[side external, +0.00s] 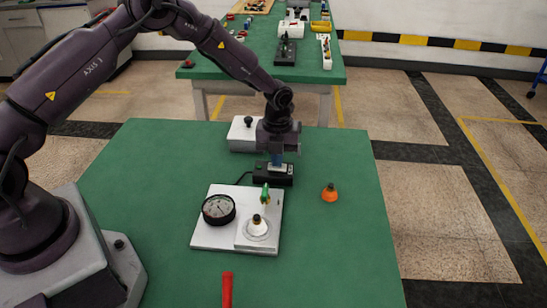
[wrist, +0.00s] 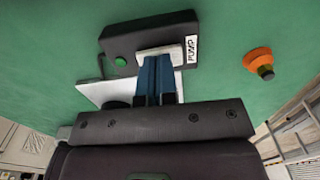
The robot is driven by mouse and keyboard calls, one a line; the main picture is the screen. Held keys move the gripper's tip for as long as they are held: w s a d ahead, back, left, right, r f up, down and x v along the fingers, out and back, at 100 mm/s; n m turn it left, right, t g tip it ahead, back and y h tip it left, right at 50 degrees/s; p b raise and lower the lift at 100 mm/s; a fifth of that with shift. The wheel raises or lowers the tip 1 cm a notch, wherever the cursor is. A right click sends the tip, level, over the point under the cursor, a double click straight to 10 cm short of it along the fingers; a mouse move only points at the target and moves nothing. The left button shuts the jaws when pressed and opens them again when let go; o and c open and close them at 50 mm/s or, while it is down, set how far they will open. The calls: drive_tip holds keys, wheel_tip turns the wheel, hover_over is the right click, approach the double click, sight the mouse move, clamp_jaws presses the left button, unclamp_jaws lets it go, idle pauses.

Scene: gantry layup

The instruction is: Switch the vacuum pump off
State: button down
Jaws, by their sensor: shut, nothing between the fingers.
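The pump switch box (wrist: 120,50) is black, with a white PUMP label (wrist: 191,50) at one end and a round green spot (wrist: 120,61) at the other. A pale switch part (wrist: 172,50) lies on its face near the label. In the side view the box (side external: 262,181) lies flat on the green table. My gripper (side external: 276,163) points down over the box. In the wrist view its blue fingers (wrist: 158,68) are together and empty, with their tips at the pale part and hiding some of it. I cannot tell whether they touch it, or how the switch is set.
In front is a white plate (side external: 205,238) with a round gauge (side external: 218,209), a green-handled valve (side external: 265,194) and a pale round fitting (side external: 257,229). An orange cone-shaped piece (side external: 329,194) stands right. A pale box (side external: 241,134) is behind; a red handle (side external: 227,289) lies at the front.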

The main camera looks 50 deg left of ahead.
sight(285, 166)
wheel_tip(285, 166, up, 14)
drive_tip(key=w+d, duration=0.1)
drive_tip(key=shift+w+d, duration=0.2)
idle(0.4)
